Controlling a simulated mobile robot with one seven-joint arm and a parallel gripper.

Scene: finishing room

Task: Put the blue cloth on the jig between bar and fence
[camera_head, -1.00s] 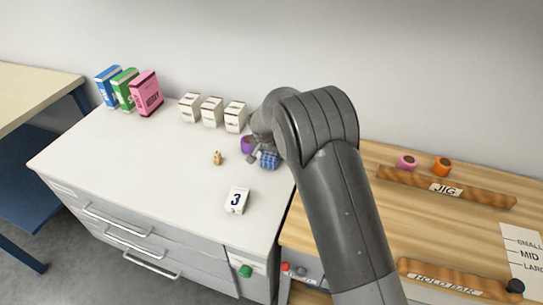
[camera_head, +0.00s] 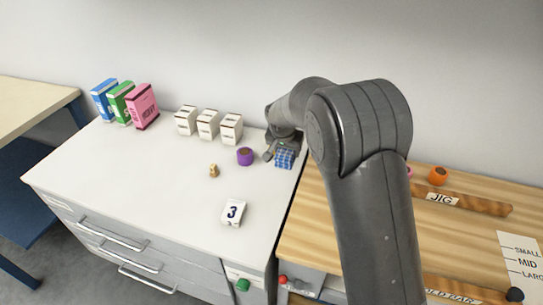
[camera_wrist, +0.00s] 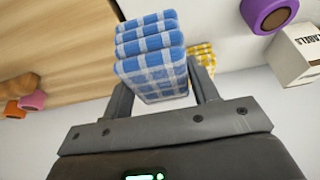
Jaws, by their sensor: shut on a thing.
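The blue checked cloth (camera_wrist: 152,60), folded, is between the fingers of my gripper (camera_wrist: 158,88) in the wrist view. In the head view the cloth (camera_head: 284,159) hangs under my gripper (camera_head: 283,146), near the right edge of the white cabinet top. The jig is on the wooden bench to the right: its fence (camera_head: 470,201) carries the JIG label, and the HOLD BAR (camera_head: 462,291) lies nearer the front. My arm hides the left ends of both.
An orange roll (camera_head: 437,176) is behind the fence. A yellow checked cloth (camera_wrist: 203,52) shows in the wrist view.

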